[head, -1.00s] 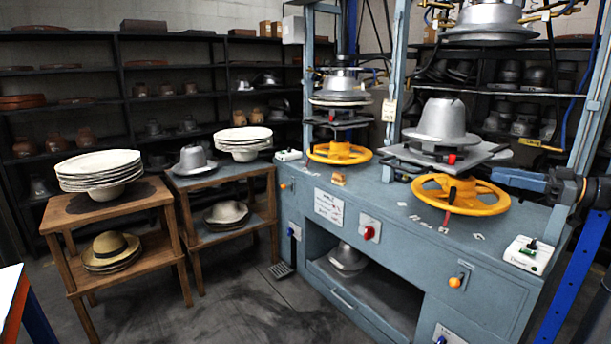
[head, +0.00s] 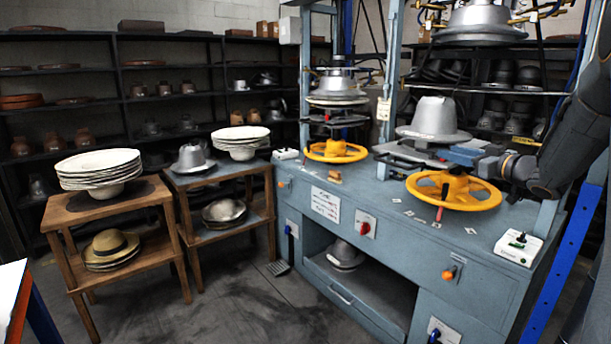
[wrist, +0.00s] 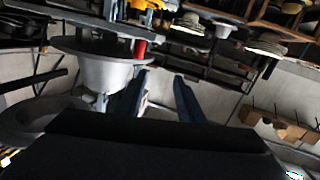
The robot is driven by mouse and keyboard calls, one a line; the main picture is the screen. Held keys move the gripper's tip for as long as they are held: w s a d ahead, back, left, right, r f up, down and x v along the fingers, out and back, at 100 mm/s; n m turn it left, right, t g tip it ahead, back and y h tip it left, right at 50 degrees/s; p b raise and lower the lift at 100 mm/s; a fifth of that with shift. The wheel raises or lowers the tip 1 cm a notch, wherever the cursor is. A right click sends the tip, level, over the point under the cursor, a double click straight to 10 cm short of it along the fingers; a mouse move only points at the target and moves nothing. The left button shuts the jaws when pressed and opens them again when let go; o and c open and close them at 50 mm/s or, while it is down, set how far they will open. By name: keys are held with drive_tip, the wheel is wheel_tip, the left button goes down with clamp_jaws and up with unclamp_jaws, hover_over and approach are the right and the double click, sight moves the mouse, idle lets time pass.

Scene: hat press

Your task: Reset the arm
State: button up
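My gripper (head: 447,153) is at the right-hand press, its blue fingers beside the silver hat mould (head: 436,117) and above the yellow handwheel (head: 455,194). In the wrist view my gripper (wrist: 160,80) shows two blue fingers spread apart with nothing between them. The wrist picture looks upside down, with the silver mould (wrist: 108,78) close to the left finger. The handwheel has a red upright handle (head: 440,206). My dark arm comes in from the right. Whether the fingers touch the press plate cannot be told.
The blue-grey bench (head: 390,195) carries a second press with a yellow wheel (head: 337,150) and a white control box (head: 519,247). Wooden stands (head: 120,213) with stacked hats are at left. Dark shelves line the back. A blue post (head: 565,265) is at right. Floor in front is clear.

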drive_tip(key=s+a+f+m+g+h, duration=0.55)
drive_tip(key=s+a+f+h, duration=0.25)
drive_tip(key=s+a+f, duration=0.25)
drive_tip(key=s+a+f+g, duration=0.3)
drive_tip(key=s+a+f, duration=0.1)
drive_tip(key=s, duration=0.5)
drive_tip(key=s+a+f+g, duration=0.3)
drive_tip(key=s+a+f, duration=0.1)
drive_tip(key=s, duration=0.6)
drive_tip(key=s+a+f+g, duration=0.3)
drive_tip(key=s+a+f, duration=0.1)
drive_tip(key=s, duration=0.6)
drive_tip(key=shift+s+a+m+y, duration=0.15)
drive_tip(key=shift+a+m+y, duration=0.15)
drive_tip(key=shift+a+m, duration=0.1)
drive_tip(key=shift+c, duration=0.7)
drive_tip(key=shift+w, duration=0.2)
